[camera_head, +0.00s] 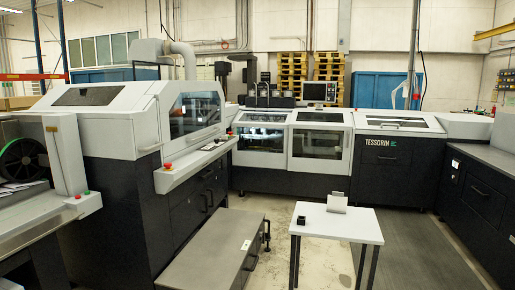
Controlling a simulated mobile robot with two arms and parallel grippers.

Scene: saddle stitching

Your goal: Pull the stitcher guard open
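A long grey-and-black machine stands across the back. Its middle section has two windowed guards side by side, a left one (262,137) with a lit interior behind it and a right one (320,144) with a darker interior. Both look closed. I cannot tell for certain which is the stitcher guard. Another windowed cover (195,113) is on the machine at the left and also looks closed. Neither of my grippers is in view.
A small white table (355,226) in front holds a dark box (309,220) and a light grey object (337,202). A low grey cabinet (200,252) stands left of it. Dark machine cabinets (485,200) line the right. Floor shows between the table and the machine.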

